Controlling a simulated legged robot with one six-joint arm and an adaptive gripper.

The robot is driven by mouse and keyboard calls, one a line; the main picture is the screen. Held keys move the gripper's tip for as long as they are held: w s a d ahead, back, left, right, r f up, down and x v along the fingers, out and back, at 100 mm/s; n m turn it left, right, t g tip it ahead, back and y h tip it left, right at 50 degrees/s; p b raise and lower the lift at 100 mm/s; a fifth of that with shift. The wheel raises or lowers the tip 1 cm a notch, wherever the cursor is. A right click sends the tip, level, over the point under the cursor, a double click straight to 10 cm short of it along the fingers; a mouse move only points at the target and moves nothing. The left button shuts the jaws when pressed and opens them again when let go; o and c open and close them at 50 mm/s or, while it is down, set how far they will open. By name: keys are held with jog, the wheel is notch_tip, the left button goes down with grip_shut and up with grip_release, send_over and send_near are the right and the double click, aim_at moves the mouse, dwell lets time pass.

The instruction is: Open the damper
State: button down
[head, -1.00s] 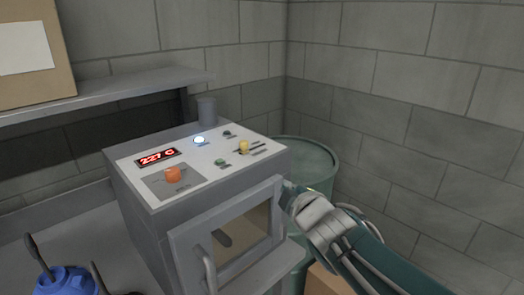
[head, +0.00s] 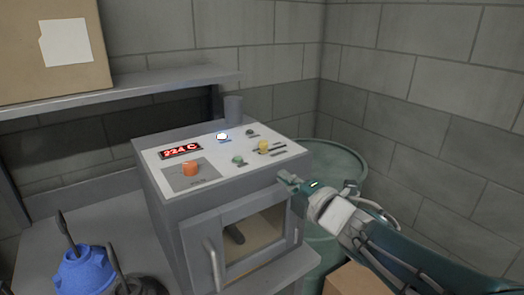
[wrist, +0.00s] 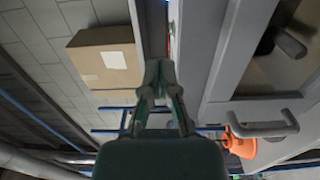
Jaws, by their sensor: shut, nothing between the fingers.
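A grey oven-like box (head: 170,205) stands on the bench in the head view. Its sloping white top panel carries a yellow knob (head: 263,146) beside dark slots at the right; no part is clearly labelled as the damper. The panel also has an orange knob (head: 190,169), a green button (head: 238,160) and a lit button (head: 222,136). A red display (head: 180,151) reads 224 C. My gripper (head: 284,178) is shut and empty at the box's upper right front edge, below the yellow knob. I cannot tell if it touches. Its closed fingertips (wrist: 159,68) show in the wrist view.
The windowed front door (head: 240,245) with its handle (head: 213,265) looks closed. A green drum (head: 345,165) stands right of the box. A shelf (head: 120,93) with a cardboard box (head: 85,75) is at left. A blue container (head: 82,273) sits on the bench.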

aim_at(287, 153)
jog(key=x, duration=1)
jog(key=shift+w+d+f, duration=0.1)
jog(key=shift+w+f, duration=0.05)
jog(key=shift+w, duration=0.1)
jog(key=shift+w+d, duration=0.2)
jog(key=shift+w, duration=0.35)
jog(key=shift+w+d, duration=0.2)
jog(key=shift+w, duration=0.35)
jog(key=shift+w+d, duration=0.5)
jog(key=shift+a, duration=0.2)
jog(key=shift+w+d, duration=0.15)
jog(key=shift+w, duration=0.05)
jog(key=w+d, duration=0.2)
jog(key=d, duration=0.1)
jog(key=w+d, duration=0.1)
jog(key=d, duration=0.1)
jog(key=shift+w+d, duration=0.15)
jog(key=shift+d, duration=0.1)
